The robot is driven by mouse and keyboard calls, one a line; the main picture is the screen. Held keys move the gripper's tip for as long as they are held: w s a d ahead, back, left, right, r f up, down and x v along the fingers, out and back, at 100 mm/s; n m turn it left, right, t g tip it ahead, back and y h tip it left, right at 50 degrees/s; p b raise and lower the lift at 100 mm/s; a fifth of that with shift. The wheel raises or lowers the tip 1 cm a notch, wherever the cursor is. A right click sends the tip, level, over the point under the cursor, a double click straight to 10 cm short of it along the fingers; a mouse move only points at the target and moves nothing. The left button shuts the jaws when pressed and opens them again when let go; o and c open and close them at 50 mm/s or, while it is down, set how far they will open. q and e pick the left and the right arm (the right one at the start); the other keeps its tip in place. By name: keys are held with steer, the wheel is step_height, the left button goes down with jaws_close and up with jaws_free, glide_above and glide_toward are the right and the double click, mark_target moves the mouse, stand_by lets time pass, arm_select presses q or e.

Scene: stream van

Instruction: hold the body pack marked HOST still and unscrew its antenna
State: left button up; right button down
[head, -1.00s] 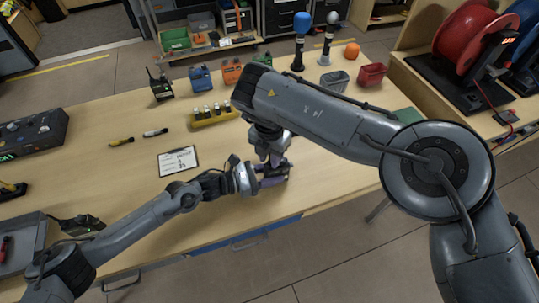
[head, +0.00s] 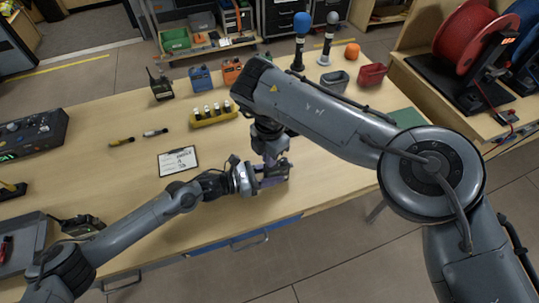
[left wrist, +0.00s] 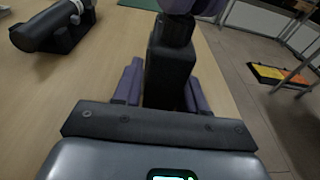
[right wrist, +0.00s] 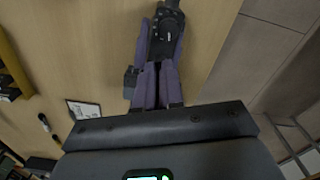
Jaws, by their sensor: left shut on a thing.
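My left gripper (left wrist: 160,88) is shut on a black body pack (left wrist: 170,75), with a purple finger on each side of it. The pack is held at the front edge of the table, and its marking cannot be read. A dark round part (left wrist: 175,30) stands at its far end. My right gripper (right wrist: 158,75) comes down from above, and its purple fingers are close together at the pack (right wrist: 165,40). The antenna is not clearly visible, and whether these fingers grip it cannot be told. In the head view the left gripper (head: 262,180) and right gripper (head: 272,160) meet.
A clipboard (head: 178,161) lies left of the grippers. A yellow holder with several batteries (head: 213,117) stands behind them. Two markers (head: 122,141), a radio (head: 159,84), a grey bin (head: 334,82) and a red bin (head: 372,75) are on the table.

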steer(key=n, duration=0.4)
stand_by(0.4)
steer(key=n, duration=0.4)
stand_by(0.4)
steer(key=n, duration=0.4)
stand_by(0.3)
